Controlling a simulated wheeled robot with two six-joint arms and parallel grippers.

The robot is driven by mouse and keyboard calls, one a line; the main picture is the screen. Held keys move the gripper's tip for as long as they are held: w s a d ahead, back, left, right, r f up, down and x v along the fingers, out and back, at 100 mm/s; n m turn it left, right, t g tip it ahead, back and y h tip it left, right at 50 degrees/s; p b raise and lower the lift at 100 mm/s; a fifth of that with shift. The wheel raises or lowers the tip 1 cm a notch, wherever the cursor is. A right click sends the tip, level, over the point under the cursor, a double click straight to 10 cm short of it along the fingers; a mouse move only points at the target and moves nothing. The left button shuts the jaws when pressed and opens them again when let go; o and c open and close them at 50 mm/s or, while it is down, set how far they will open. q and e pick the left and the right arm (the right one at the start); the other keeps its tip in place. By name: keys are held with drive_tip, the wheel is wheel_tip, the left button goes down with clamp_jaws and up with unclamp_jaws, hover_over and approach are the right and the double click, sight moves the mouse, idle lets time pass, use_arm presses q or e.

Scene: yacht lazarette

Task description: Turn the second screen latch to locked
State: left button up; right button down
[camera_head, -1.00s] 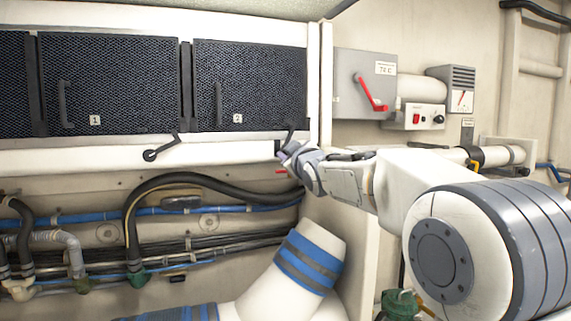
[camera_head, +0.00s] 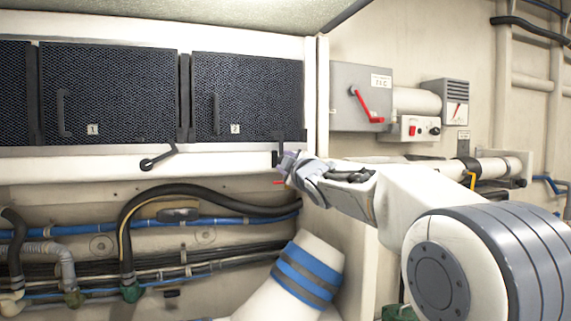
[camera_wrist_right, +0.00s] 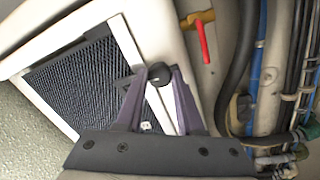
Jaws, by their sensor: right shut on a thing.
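Screen 2 (camera_head: 247,95) is a dark mesh panel with a black handle and a "2" label. Its black latch (camera_head: 277,158) sits on the white ledge below the panel's lower right corner, partly hidden by my right gripper (camera_head: 284,167). In the wrist view the latch's round black end (camera_wrist_right: 159,73) lies between the fingertips of my right gripper (camera_wrist_right: 158,78), which is shut on the latch. A dark arm beside it reaches toward the mesh panel (camera_wrist_right: 75,82); its exact angle is hard to read. My left gripper is not in view.
A small red handle (camera_wrist_right: 203,42) is close to the right gripper. Hoses (camera_head: 125,230) run below the ledge. A grey switch box (camera_head: 350,85) with a red lever is at right.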

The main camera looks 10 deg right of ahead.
drive_tip(key=c, duration=0.5)
unclamp_jaws()
drive_tip(key=shift+c, duration=0.2)
drive_tip(key=s+d+f+b, duration=0.1)
drive_tip(key=s+b, duration=0.1)
drive_tip(key=s, duration=0.8)
drive_tip(key=shift+s+d, duration=0.15)
